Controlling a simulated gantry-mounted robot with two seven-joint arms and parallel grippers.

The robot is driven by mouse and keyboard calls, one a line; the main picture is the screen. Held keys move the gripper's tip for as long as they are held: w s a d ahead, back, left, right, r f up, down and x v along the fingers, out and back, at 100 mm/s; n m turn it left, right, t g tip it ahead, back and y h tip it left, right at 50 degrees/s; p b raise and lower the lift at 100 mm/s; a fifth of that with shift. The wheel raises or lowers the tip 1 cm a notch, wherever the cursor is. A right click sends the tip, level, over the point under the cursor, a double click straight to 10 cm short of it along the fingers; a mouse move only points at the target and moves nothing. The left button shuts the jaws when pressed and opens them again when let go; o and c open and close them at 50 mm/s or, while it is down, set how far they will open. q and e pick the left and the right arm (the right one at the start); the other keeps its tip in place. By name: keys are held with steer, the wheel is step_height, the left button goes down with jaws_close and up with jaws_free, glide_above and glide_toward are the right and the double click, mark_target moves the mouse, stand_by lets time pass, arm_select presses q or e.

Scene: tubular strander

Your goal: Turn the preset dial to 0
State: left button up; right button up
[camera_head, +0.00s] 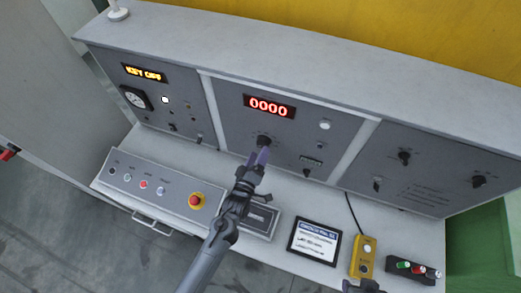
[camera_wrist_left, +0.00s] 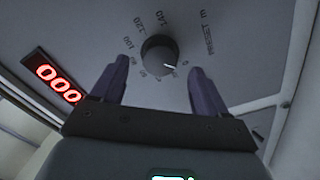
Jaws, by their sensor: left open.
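The preset dial (camera_wrist_left: 160,54) is a dark round knob with a white pointer line, on the grey panel in the left wrist view. Numbers ring it, and the label "PRESET m" (camera_wrist_left: 207,34) is printed beside it. The pointer aims to the right in that view, near the lower end of the scale. My left gripper (camera_wrist_left: 152,82) is open, its two purple fingers on either side of the dial and apart from it. In the head view the gripper (camera_head: 260,156) is just below the dial (camera_head: 264,140), partly covering it.
A red display (camera_head: 269,106) reads 0000 above the dial. Other knobs (camera_head: 404,157) are on the right panel.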

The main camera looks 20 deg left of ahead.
arm_select(q)
steer(key=s, duration=0.7)
steer(key=shift+s+b, duration=0.2)
steer(key=shift+b, duration=0.15)
steer(key=shift+d, duration=0.1)
